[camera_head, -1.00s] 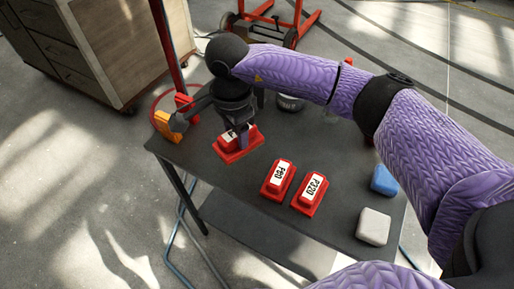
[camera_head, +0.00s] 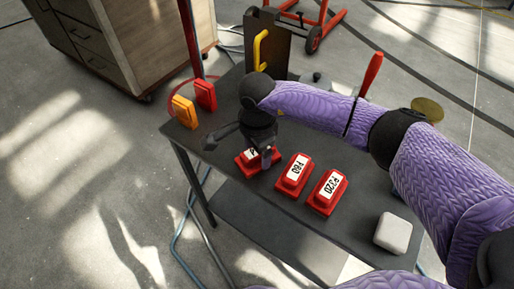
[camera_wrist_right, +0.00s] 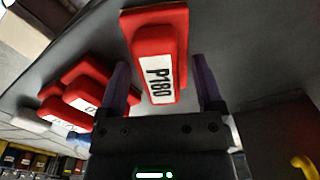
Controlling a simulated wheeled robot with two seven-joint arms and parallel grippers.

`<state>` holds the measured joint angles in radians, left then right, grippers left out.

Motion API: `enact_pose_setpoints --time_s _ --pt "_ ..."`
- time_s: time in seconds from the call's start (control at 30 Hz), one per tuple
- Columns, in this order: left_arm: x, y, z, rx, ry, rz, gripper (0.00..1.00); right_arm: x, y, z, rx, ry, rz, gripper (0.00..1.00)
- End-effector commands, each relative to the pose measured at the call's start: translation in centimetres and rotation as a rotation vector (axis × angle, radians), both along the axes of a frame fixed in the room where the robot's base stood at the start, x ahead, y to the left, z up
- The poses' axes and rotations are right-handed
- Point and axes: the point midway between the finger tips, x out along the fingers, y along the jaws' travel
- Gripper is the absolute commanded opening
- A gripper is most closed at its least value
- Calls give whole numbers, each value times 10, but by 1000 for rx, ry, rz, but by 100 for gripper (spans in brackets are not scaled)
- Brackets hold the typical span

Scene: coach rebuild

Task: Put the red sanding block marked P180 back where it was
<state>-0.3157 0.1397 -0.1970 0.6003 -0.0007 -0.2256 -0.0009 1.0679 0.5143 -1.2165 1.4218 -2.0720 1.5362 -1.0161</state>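The red sanding block marked P180 (camera_wrist_right: 160,60) sits on the dark table top in the right wrist view, its label facing me. In the head view the block (camera_head: 250,164) is partly covered by my right gripper (camera_head: 262,158). It stands at the left end of a row with the red P60 block (camera_head: 293,174) and the red P320 block (camera_head: 326,191). In the wrist view my right gripper (camera_wrist_right: 163,82) is open. Its fingers are on either side of the block's near end, with gaps visible. My left gripper is not in view.
An orange block (camera_head: 184,111) and another red block (camera_head: 205,95) stand at the table's far left corner. A white block (camera_head: 393,233) lies at the near right. A dark panel with a yellow handle (camera_head: 260,48) and a red-handled tool (camera_head: 371,72) are behind my arm.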

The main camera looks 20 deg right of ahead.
Motion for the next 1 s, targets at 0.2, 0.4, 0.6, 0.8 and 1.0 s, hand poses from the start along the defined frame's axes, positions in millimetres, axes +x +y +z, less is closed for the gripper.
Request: enact_pose_setpoints --time_s 0.2,0.4,0.6,0.8,1.0 --pt "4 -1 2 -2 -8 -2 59 0 0 6 1 -2 0 85" --pt "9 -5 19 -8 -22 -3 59 1 0 60 0 -7 1 85" --pt "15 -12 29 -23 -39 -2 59 1 0 106 1 -4 0 85" --pt "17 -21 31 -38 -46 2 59 0 0 121 0 0 -1 85" --pt "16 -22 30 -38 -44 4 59 0 0 121 0 0 -1 85"
